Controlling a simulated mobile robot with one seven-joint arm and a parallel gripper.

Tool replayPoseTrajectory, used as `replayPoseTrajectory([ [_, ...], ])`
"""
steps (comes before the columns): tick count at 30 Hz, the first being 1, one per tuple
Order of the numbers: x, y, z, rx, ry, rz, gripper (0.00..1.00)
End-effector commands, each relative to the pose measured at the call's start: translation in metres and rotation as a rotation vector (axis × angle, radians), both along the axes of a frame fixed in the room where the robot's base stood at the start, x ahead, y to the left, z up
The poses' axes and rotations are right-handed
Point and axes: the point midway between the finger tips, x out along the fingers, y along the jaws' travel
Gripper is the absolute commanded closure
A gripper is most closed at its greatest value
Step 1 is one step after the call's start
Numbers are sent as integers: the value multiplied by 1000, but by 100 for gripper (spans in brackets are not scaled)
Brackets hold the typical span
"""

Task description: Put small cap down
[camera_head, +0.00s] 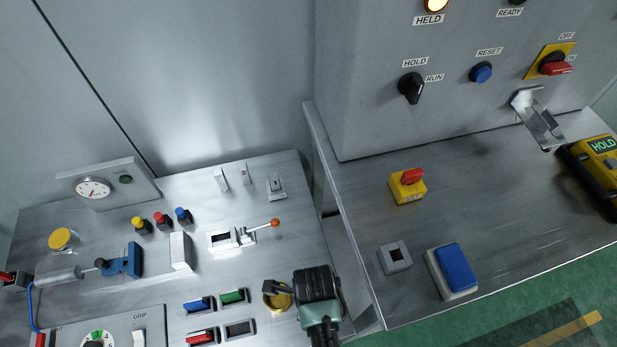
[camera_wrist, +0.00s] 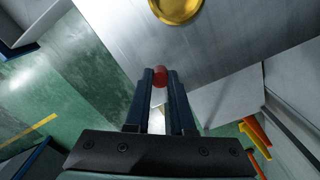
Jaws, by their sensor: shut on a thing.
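My gripper (camera_wrist: 160,84) is shut on a small, round, dark red thing, which I take for the small cap (camera_wrist: 160,76). Only its rounded end shows between the fingertips in the wrist view. In the head view my gripper (camera_head: 270,287) is at the right end of the metal bench, with its fingers pointing left, over or close to a round brass dish (camera_head: 279,303). The cap cannot be made out there. The dish also shows at the top of the wrist view (camera_wrist: 177,8), apart from the fingertips.
Left of the gripper are slots with a blue (camera_head: 198,304), a green (camera_head: 233,296) and a red block (camera_head: 201,337), and one empty slot (camera_head: 239,328). A second bench (camera_head: 350,215) is on the right.

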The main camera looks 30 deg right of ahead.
Motion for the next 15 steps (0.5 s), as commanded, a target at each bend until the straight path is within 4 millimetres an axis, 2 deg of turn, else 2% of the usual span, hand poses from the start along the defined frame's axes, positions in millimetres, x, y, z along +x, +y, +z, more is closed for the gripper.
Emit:
replayPoseTrajectory([
  [10, 0, 0, -42, 0, 1, 3, 100],
  [15, 1, 0, -50, -1, -2, 3, 100],
])
